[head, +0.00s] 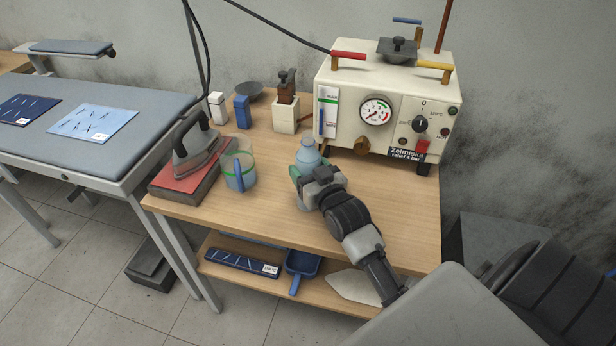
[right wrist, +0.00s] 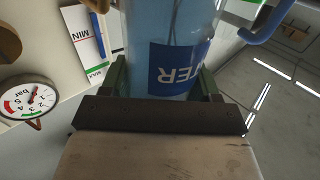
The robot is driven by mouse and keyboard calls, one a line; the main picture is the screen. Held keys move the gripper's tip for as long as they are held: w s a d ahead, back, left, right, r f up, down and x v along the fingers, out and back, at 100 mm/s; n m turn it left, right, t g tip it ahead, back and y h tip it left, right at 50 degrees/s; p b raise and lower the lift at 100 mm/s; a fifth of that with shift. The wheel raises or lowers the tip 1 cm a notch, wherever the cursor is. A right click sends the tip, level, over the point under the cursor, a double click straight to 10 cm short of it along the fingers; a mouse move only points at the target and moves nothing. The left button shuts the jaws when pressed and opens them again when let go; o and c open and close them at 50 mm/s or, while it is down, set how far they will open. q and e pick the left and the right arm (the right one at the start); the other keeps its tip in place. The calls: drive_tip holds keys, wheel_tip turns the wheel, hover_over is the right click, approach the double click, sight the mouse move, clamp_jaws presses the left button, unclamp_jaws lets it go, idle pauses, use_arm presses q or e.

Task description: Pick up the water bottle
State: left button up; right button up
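The water bottle (head: 308,156) is light blue and stands on the wooden table in front of the boiler, partly hidden by my right gripper. In the right wrist view the bottle (right wrist: 165,42) shows a blue label with white letters, and it lies between the two green fingers of my right gripper (right wrist: 165,80). In the head view this gripper (head: 302,176) is at the bottle's body. The fingers are on either side of the bottle; whether both press on it is hard to see. My left gripper is not in view.
A clear measuring jug (head: 238,168) with a blue handle stands left of the bottle, beside an iron (head: 195,140) on a red pad. The boiler (head: 385,100) with its gauge is behind. The table's (head: 400,205) right part is clear.

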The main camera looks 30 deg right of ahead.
sight(314, 161)
drive_tip(key=c, duration=0.7)
drive_tip(key=shift+o, duration=0.2)
drive_tip(key=shift+r, duration=0.15)
drive_tip(key=shift+r, duration=2)
drive_tip(key=s+d+r, duration=0.6)
drive_tip(key=s+d, duration=0.1)
drive_tip(key=s, duration=0.2)
drive_tip(key=shift+d+r, duration=0.15)
drive_tip(key=shift+r, duration=0.2)
